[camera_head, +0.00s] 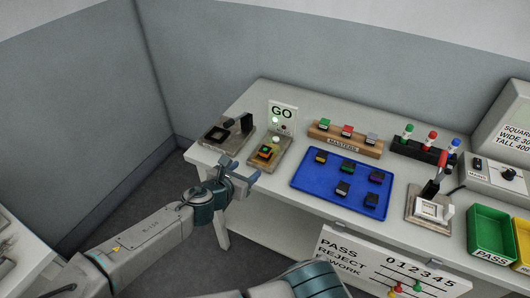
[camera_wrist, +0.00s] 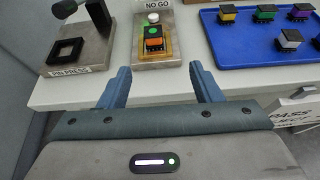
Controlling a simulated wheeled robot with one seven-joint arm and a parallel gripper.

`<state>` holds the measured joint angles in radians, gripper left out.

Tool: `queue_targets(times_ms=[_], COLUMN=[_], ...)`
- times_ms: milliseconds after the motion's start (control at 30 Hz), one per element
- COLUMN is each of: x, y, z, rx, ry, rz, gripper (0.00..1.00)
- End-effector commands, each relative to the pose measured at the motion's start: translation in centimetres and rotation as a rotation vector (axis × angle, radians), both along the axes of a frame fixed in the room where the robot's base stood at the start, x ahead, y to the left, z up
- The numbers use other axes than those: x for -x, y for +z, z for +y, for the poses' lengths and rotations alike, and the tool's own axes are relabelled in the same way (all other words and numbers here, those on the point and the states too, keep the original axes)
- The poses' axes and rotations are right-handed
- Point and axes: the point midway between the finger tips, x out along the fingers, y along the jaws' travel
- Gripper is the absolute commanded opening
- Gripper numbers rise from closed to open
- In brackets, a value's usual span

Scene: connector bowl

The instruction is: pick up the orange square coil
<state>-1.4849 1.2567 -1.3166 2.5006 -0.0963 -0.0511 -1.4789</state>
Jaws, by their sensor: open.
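An orange square coil (camera_head: 265,152) with a green patch on top sits in a gauge fixture (camera_head: 282,150) at the left part of the bench. In the wrist view the coil (camera_wrist: 154,44) stands in the yellowish seat of the fixture, straight ahead of my fingers. My gripper (camera_head: 240,174) is open and empty at the bench's front edge, short of the coil. In the wrist view the gap between its fingers (camera_wrist: 160,72) lines up roughly with the coil. Nothing covers the coil.
A pin press (camera_head: 228,131) stands left of the fixture, and a GO sign (camera_head: 283,112) rises behind it. A blue tray (camera_head: 309,183) with several coils lies to the right. Farther right are a lever device (camera_head: 431,208) and a green bin (camera_head: 491,226).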

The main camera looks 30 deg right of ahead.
Motion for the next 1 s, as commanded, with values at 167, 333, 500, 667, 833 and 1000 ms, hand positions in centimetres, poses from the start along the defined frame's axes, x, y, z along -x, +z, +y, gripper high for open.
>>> queue_targets(times_ms=[167, 333, 500, 667, 833, 1000], x=[-1.0, -2.3, -3.6, -4.7, -5.2, -6.1], y=[0.0, -1.0, -1.9, -2.6, -3.0, -3.5], z=[-0.7, -2.4, -4.2, -5.5, -6.0, -6.8], rx=[0.02, 0.019, 0.017, 0.018, 0.016, 0.018], ry=[0.018, 0.015, 0.014, 0.016, 0.017, 0.016], rz=[-0.002, 0.001, 0.0, -0.001, -0.001, 0.0], gripper=[0.58, 0.58, 0.58, 0.58, 0.58, 0.58])
